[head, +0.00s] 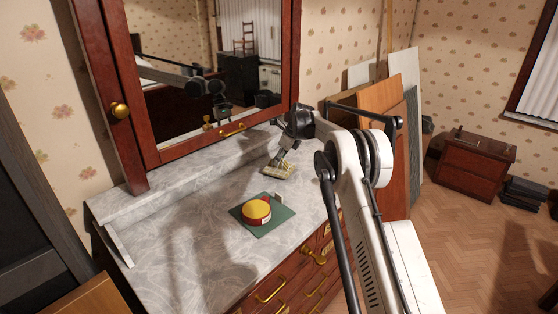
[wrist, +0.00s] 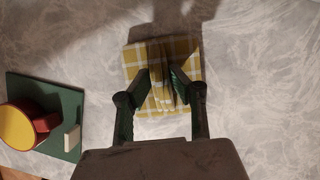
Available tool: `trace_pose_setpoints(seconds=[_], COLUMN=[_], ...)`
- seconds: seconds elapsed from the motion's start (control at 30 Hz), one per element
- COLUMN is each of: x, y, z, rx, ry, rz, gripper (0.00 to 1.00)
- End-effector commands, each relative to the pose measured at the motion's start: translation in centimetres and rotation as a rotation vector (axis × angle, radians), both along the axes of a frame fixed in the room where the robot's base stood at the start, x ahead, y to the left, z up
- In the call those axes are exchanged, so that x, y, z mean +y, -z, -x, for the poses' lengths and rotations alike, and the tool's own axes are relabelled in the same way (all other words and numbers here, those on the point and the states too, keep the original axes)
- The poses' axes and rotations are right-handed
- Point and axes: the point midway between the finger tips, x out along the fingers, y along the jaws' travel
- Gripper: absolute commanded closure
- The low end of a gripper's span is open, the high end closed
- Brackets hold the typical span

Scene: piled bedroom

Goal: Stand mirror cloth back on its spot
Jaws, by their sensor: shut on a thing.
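The mirror cloth (wrist: 160,52) is yellow and white checked, and lies on the marble dresser top in the wrist view. Its middle is bunched up into a fold between the fingers. My gripper (wrist: 162,84) is shut on that fold. In the head view the cloth (head: 279,169) is at the back right of the dresser top, below the mirror, with my gripper (head: 279,158) over it. I cannot tell whether the cloth's underside touches the marble all over.
A green mat (head: 262,233) bears a red and yellow round container (head: 257,210), left of the cloth in the wrist view. The mirror (head: 215,70) stands behind the marble top (head: 180,235). Boards (head: 382,95) lean at the dresser's right. The left marble is clear.

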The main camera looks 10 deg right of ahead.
Motion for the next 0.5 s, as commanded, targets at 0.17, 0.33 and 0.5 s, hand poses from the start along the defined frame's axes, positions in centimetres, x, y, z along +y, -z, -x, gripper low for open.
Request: trace_pose_setpoints(seconds=[0.17, 0.33, 0.5], x=[0.0, 0.0, 0.01], y=[0.37, 0.65, 0.94], z=[0.0, 0.0, 0.0], rx=[0.0, 0.0, 0.0], ry=[0.0, 0.0, 0.0], rz=[0.0, 0.0, 0.0], gripper=[1.0, 1.0, 1.0])
